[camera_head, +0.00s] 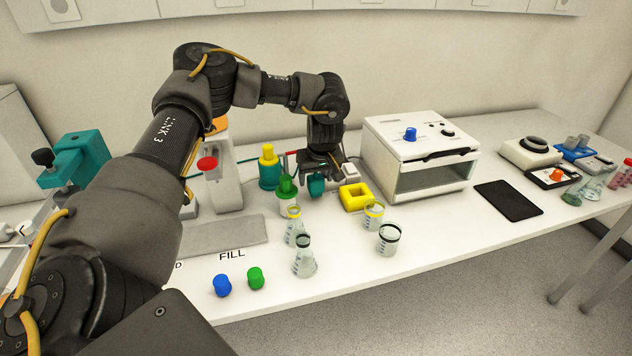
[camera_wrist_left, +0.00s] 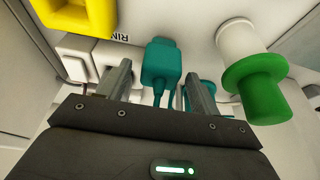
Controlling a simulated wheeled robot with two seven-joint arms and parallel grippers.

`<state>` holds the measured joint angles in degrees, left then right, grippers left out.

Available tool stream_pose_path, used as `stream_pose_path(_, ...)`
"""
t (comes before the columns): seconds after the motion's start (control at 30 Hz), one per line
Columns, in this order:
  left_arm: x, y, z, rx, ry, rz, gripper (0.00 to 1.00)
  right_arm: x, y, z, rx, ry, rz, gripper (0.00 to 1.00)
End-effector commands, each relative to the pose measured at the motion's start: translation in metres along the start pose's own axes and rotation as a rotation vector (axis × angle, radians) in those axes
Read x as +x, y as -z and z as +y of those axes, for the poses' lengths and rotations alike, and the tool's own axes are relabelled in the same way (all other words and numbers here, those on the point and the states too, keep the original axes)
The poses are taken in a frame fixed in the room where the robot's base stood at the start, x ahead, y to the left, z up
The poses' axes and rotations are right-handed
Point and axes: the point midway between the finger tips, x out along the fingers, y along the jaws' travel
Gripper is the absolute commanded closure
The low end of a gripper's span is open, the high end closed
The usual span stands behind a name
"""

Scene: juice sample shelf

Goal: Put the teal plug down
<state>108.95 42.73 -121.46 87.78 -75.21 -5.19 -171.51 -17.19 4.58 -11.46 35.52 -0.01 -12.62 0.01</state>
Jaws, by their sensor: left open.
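The teal plug (camera_head: 316,185) is at the middle of the bench, under my left gripper (camera_head: 322,167). In the left wrist view the teal plug (camera_wrist_left: 160,60) lies between the two fingers of my left gripper (camera_wrist_left: 158,78). The fingers are apart, with a gap visible on each side of the plug. The plug appears to be at the bench surface, beside printed letters partly cut off; exact contact beneath it is hidden. My right gripper is in neither view.
A green stopper (camera_head: 287,187) on a white base stands close to the left of the gripper. A yellow block (camera_head: 355,197) and small white box (camera_head: 349,170) are close on the right. Glass beakers (camera_head: 304,262) stand in front. A white cabinet (camera_head: 420,155) stands farther right.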

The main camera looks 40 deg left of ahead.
Motion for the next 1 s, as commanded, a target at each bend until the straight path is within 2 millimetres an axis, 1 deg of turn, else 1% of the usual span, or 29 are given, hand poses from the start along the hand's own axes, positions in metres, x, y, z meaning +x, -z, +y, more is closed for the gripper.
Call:
stream_pose_path(0.1, -0.025, 0.000, 0.001, 0.000, -0.005, 0.001, 0.37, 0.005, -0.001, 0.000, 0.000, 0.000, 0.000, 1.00)
stream_pose_path(0.23, -0.055, 0.001, 0.001, 0.002, -0.005, 0.003, 0.37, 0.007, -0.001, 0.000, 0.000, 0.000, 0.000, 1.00)
stream_pose_path(0.3, -0.068, 0.001, 0.001, 0.000, -0.004, 0.002, 0.37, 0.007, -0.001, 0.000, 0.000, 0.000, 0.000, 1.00)
stream_pose_path(0.43, -0.088, 0.001, 0.001, 0.002, -0.002, 0.002, 0.37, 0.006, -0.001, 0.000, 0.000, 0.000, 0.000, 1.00)
stream_pose_path(0.6, -0.100, 0.000, 0.000, 0.000, -0.001, 0.001, 0.37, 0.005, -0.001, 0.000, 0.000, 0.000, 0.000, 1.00)
stream_pose_path(1.0, -0.101, 0.000, 0.000, 0.000, 0.000, 0.000, 0.37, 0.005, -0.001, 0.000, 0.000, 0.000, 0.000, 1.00)
